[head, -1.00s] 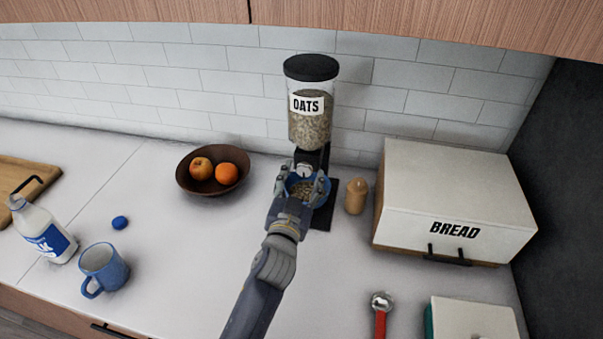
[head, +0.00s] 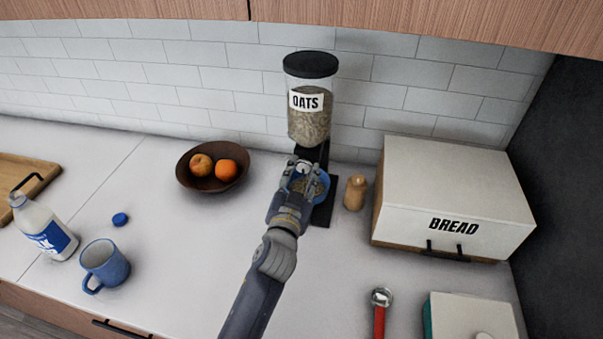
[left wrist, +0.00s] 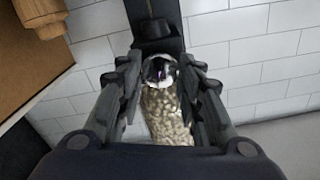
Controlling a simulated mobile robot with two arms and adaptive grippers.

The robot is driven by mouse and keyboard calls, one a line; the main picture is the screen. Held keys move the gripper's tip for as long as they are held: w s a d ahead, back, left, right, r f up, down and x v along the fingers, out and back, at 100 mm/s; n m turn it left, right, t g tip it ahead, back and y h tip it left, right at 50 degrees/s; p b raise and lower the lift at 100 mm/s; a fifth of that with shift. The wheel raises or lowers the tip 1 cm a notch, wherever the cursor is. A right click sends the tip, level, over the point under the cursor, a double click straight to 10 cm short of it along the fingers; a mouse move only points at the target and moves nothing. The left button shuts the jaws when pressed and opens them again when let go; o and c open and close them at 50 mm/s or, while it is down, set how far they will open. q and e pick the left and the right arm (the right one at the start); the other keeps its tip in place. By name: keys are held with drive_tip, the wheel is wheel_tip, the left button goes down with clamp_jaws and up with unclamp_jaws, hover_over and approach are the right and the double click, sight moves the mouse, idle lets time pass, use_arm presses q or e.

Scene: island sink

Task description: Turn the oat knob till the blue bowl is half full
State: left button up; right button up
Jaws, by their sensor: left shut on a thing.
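The oat dispenser (head: 311,98) stands against the tiled wall, with a black lid, a clear body of oats and an OATS label. Its pale knob (head: 303,168) is on the front of the black stand. My left gripper (head: 302,174) is shut on the knob, which also shows between the fingers in the left wrist view (left wrist: 158,70). The blue bowl (head: 323,185) sits under the outlet, partly hidden behind the gripper. Some oats show in it, but its fill level is hard to judge. My right gripper is not in view.
A brown fruit bowl (head: 184,178) is left of the dispenser. A wooden shaker (head: 355,193) and the bread box (head: 455,195) stand to its right. A blue mug (head: 105,264), milk bottle (head: 43,228) and red-handled tool (head: 380,312) are nearer.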

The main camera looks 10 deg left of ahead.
use_arm(q)
drive_tip(key=m, duration=0.5)
drive_tip(key=shift+m, duration=0.3)
drive_tip(key=m+p, duration=0.1)
drive_tip(key=m, duration=0.4)
drive_tip(key=shift+m, duration=0.4)
drive_tip(key=o, duration=1.1)
drive_tip(key=shift+c, duration=0.2)
drive_tip(key=s, duration=1.2)
